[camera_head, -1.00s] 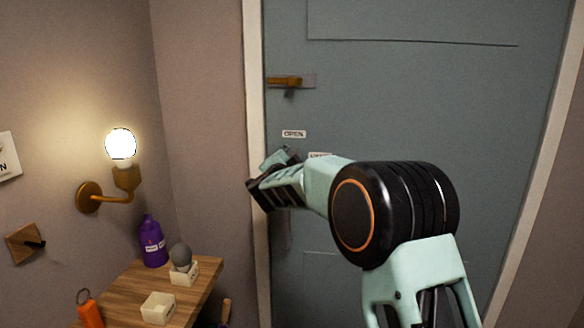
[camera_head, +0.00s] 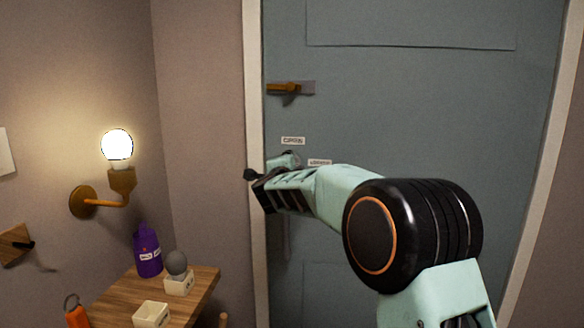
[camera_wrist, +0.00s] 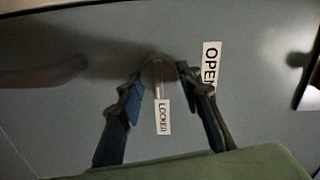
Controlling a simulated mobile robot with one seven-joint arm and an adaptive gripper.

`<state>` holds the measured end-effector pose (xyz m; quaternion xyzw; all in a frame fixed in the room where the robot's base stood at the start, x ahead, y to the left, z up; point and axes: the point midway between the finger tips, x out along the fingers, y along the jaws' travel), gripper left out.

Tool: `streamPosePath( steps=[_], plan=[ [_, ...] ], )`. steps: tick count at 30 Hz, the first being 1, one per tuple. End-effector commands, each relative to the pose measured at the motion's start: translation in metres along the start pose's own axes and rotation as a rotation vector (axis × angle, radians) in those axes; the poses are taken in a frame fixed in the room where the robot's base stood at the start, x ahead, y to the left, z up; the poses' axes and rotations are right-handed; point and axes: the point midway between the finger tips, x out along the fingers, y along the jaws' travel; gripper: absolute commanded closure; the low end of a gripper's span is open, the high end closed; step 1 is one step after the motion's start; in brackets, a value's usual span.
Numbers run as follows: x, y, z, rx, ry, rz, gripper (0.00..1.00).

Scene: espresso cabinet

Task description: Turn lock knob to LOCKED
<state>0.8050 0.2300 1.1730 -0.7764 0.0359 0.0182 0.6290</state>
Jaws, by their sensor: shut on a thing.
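The lock knob (camera_wrist: 158,72) is a round grey-brown knob on the grey-blue door (camera_head: 400,120). In the wrist view it sits between the two fingertips of my gripper (camera_wrist: 160,72), which is shut on it. A pale strip runs from the knob toward the LOCKED label (camera_wrist: 163,117). The OPEN label (camera_wrist: 211,66) is to the right, beyond the right finger. In the head view my gripper (camera_head: 268,172) is against the door's left side, just below the OPEN label (camera_head: 293,141) and left of the LOCKED label (camera_head: 320,162).
A brass handle (camera_head: 288,87) is on the door above the labels. A lit wall lamp (camera_head: 117,146) is at left. A wooden shelf (camera_head: 200,284) below holds a purple bottle (camera_head: 148,252), a grey bulb (camera_head: 176,263) in a white holder and a white box (camera_head: 152,314).

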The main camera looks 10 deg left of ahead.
Motion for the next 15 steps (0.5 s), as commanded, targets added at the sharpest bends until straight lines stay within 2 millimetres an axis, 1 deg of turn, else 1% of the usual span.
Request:
streamPosePath(
  steps=[8,9,13,15],
  plan=[
    [-0.0002,-0.0001,0.0007,0.004,-0.001,0.001,0.92],
    [-0.0002,-0.0002,0.0007,0.004,-0.001,0.0,0.65],
    [-0.0002,-0.0002,0.0006,0.003,-0.001,0.0,0.51],
    [-0.0002,-0.0002,0.0004,0.002,-0.001,0.0,0.5]
  ],
)
